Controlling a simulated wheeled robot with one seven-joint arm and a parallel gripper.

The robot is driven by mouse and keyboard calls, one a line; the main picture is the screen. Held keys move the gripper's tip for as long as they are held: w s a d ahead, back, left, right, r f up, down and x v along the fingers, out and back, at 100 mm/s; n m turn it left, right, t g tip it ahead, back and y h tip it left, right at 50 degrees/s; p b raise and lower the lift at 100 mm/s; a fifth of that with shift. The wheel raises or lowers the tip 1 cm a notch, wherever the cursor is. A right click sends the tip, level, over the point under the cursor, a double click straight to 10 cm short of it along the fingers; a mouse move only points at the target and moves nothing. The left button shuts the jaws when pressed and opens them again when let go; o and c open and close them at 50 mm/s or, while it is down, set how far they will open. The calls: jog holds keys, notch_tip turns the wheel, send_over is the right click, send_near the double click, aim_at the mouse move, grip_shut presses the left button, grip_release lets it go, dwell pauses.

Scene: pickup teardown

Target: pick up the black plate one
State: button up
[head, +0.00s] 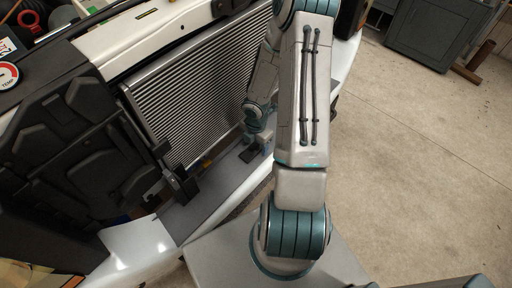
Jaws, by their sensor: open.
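A small, dark flat piece that looks like the black plate (248,156) lies on the grey ledge in front of the radiator's lower right part. My gripper (259,145) is at the far end of my arm, low over the ledge and close beside this piece. It is open. It shows very small, and I cannot tell whether its fingers touch the plate or are around it.
The finned radiator (200,95) stands behind the ledge (215,192). Black moulded panels (85,145) fill the left. A white body edge (145,250) runs along the front. A grey cabinet (435,32) stands at back right; the concrete floor (420,150) before it is clear.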

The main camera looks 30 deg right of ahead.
jog(key=c, duration=1.1)
jog(key=shift+r, duration=0.1)
